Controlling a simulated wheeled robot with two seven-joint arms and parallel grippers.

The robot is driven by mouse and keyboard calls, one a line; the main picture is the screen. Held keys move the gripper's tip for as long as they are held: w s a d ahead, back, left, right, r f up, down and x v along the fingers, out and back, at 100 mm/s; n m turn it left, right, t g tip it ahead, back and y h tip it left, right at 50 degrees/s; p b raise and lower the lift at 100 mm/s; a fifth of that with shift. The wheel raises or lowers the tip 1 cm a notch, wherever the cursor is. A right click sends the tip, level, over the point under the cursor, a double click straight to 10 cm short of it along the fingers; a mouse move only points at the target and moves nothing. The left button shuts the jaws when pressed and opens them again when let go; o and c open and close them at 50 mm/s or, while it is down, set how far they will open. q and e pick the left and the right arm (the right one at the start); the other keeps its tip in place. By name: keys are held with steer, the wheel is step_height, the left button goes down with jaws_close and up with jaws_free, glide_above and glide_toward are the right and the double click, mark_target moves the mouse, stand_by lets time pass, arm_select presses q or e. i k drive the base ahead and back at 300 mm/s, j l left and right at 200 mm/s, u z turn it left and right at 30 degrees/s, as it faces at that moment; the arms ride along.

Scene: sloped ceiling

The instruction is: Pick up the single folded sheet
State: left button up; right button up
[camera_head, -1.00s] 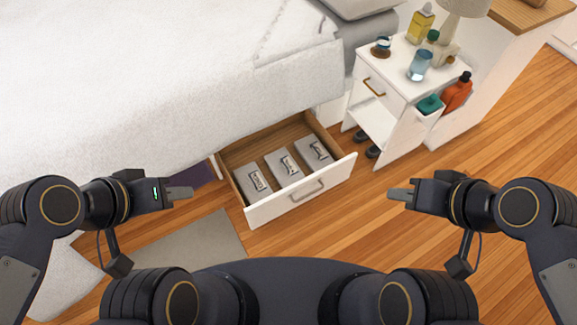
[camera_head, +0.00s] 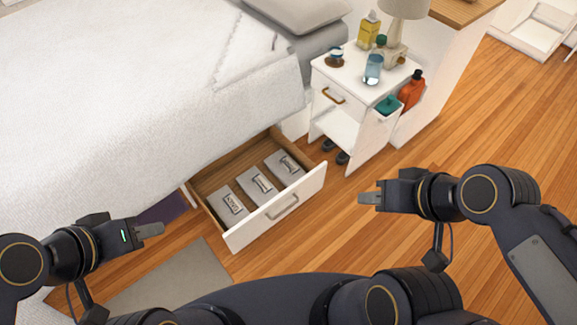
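Three grey folded sheets lie side by side in an open drawer (camera_head: 272,222) under the bed: a left one (camera_head: 224,205), a middle one (camera_head: 254,183) and a right one (camera_head: 290,157). Each has a pale band with dark lettering, too small for me to read, so I cannot tell which is the single. My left gripper (camera_head: 150,230) is left of and below the drawer, apart from it. My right gripper (camera_head: 368,198) is to the right of the drawer, over the floor. Both look empty. Their fingers show edge-on, so their opening is unclear.
A white bed (camera_head: 120,90) fills the upper left. A white nightstand (camera_head: 343,92) holds bottles, a blue glass (camera_head: 373,69) and a lamp (camera_head: 403,12). Dark shoes sit under it. A grey mat (camera_head: 170,280) lies near my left arm.

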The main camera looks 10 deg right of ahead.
mark_target(283, 167)
steer(key=l+u, duration=0.1)
steer(key=u, duration=0.75)
steer(key=i+l+u, duration=0.15)
steer(key=l+u, duration=0.85)
steer(key=l, duration=0.6)
steer(key=k+l+u, duration=0.1)
steer(key=l, duration=0.5)
